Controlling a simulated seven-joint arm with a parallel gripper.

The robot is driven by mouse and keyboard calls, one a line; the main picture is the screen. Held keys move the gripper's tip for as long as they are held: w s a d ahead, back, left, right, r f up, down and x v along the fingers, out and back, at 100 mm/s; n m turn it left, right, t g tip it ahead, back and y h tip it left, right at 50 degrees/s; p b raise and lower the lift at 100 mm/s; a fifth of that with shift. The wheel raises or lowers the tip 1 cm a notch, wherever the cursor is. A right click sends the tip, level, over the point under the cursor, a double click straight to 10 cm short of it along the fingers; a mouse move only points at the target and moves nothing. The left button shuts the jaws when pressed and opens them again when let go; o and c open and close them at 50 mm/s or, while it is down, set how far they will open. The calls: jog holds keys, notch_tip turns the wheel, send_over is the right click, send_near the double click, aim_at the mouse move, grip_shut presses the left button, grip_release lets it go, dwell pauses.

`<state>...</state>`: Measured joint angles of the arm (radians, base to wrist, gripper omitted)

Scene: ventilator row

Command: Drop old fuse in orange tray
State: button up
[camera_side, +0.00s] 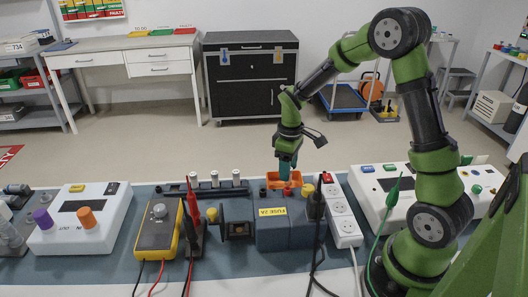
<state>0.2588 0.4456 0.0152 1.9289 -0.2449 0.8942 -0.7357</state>
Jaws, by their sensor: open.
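The small orange tray (271,183) sits on the blue-grey mat behind the grey block labelled "FUSE 2A" (272,212). My gripper (286,172) points down over the tray, its teal fingers low at or inside the tray. The fingers are open, though the gap between them is too small to make out. I cannot pick out the old fuse; the fingers and tray wall may hide it. A dark rack (205,188) with several white-topped fuses stands left of the tray.
A yellow multimeter (158,227) with red and black probes stands left of the fuse block. A white power strip (341,212) with dark cables is close on the right. White device boxes (82,218) stand at both sides. Bare mat is scarce around the tray.

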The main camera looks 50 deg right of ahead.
notch_tip(320, 180, up, 15)
jog(key=shift+f, duration=0.1)
dwell(0.3)
jog(key=s+a+r+m+t+y, duration=0.1)
jog(key=s+a+r+m+t, duration=0.1)
jog(key=s+a, duration=0.4)
jog(key=s+a+r+m+t+y, duration=0.1)
jog(key=s+a+r+m+t, duration=0.1)
jog(key=s+a+m+t, duration=0.3)
jog(key=s+a, duration=0.2)
jog(key=s, duration=0.1)
jog(key=shift+s+r, duration=0.3)
jog(key=shift+r, duration=0.05)
